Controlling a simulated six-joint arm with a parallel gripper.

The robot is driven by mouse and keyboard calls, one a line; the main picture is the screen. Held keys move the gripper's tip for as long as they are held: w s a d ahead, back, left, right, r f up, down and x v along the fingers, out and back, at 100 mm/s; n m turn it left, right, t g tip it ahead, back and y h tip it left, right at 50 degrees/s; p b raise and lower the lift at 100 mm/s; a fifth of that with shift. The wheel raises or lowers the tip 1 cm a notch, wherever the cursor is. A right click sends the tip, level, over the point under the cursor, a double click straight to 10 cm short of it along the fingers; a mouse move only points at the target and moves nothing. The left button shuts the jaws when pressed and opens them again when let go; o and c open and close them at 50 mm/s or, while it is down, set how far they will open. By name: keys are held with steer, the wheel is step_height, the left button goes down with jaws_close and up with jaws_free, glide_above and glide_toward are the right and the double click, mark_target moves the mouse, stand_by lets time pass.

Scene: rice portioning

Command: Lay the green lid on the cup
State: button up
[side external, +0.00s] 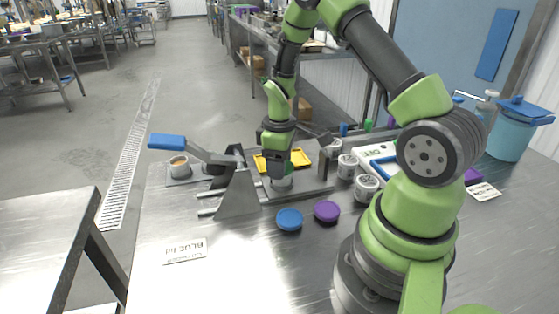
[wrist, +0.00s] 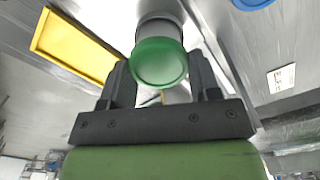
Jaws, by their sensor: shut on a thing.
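The green lid (wrist: 159,63) is between the two fingers of my gripper (wrist: 161,84) in the wrist view. My gripper is shut on it. A grey-white cylinder, apparently the cup (wrist: 159,30), is directly beyond the lid and lined up with it. I cannot tell whether the lid touches its rim. In the side view my gripper (side external: 279,172) points down over a pale round thing (side external: 281,185), likely the same cup, within the metal fixture.
A lever with a blue handle (side external: 168,141) rises left of the fixture, near a small cup with brown contents (side external: 179,163). A yellow tray (side external: 301,158) is just behind my gripper. A blue lid (side external: 289,219) and a purple lid (side external: 327,210) lie in front. White cups (side external: 366,187) stand right.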

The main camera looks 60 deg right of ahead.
stand_by(0.3)
steer(key=o, duration=1.2)
steer(key=shift+r, duration=0.1)
steer(key=shift+r, duration=3.45)
